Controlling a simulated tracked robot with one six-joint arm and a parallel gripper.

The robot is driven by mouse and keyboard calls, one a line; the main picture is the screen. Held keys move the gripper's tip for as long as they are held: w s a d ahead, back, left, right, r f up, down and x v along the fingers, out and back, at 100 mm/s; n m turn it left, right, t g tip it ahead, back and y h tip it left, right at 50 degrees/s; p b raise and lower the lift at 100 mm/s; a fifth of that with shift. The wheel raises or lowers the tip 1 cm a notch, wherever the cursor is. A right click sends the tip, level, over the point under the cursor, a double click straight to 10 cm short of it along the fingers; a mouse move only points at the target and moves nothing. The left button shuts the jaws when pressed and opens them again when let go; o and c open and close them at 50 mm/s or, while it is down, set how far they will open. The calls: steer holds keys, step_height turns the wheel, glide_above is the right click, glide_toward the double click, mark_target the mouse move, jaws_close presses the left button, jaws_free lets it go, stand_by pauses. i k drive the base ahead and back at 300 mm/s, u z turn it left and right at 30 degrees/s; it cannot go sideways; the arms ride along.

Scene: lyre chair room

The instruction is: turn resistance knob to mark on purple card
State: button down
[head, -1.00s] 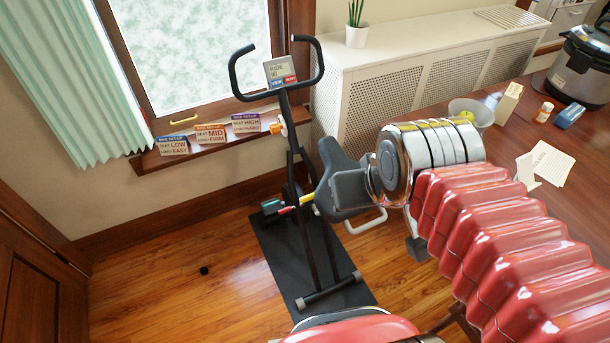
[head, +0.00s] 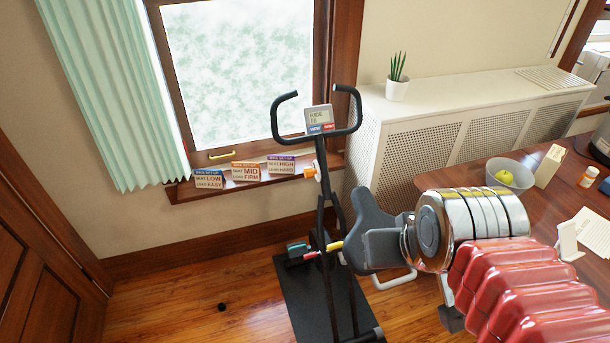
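The exercise bike (head: 327,215) stands on a dark mat (head: 300,290), its display (head: 319,119) between black handlebars. A small orange and white part, seemingly the resistance knob (head: 310,172), sits on the upright post below the display. The purple card (head: 280,164) stands on the windowsill, reading SEAT HIGH and a blurred LOAD line. An orange MID card (head: 246,172) and a blue LOW card (head: 209,179) stand left of it. My arm, red with a chrome joint, reaches in from the lower right. My gripper's fingers are not visible; a grey block at the arm's end overlaps the bike seat (head: 372,215).
A wooden table (head: 538,207) on the right holds a bowl (head: 508,175) with a green apple, a small box (head: 549,166), a bottle (head: 588,177) and papers. A white radiator cover (head: 440,130) stands behind. The floor (head: 180,300) left of the bike is mostly clear.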

mark_target(309, 173)
steer(key=u, duration=1.85)
steer(key=i, duration=2.3)
